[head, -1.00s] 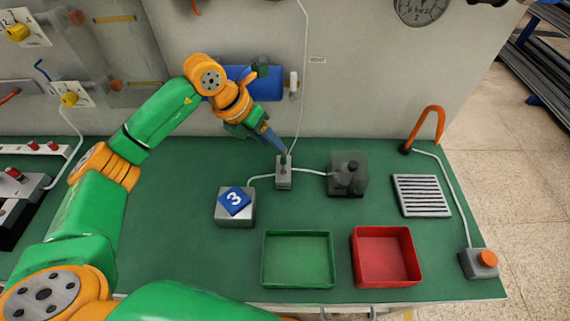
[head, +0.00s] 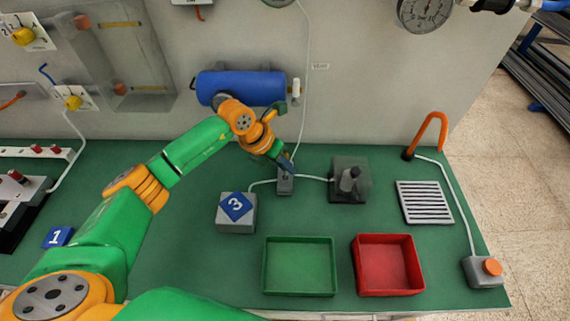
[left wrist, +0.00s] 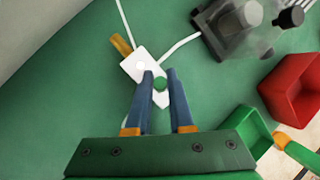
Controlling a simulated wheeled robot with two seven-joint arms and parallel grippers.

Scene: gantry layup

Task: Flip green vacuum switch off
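The vacuum switch (head: 285,186) is a small grey box on the green bench, with white cables at it. In the left wrist view the box (left wrist: 140,66) looks pale, and a round green tip (left wrist: 160,84) shows between my fingers. My left gripper (head: 291,166) is directly at the switch, pointing down and partly covering it in the head view. In the left wrist view its two blue fingers (left wrist: 160,73) stand apart on either side of the green tip. I cannot tell whether they touch it. My right gripper is not in view.
A grey block with a blue "3" tag (head: 236,208) sits left of the switch. A dark device with a clear cover (head: 368,174) stands right. Green (head: 300,238) and red (head: 387,238) trays lie in front. A blue cylinder (head: 240,88) hangs on the wall behind.

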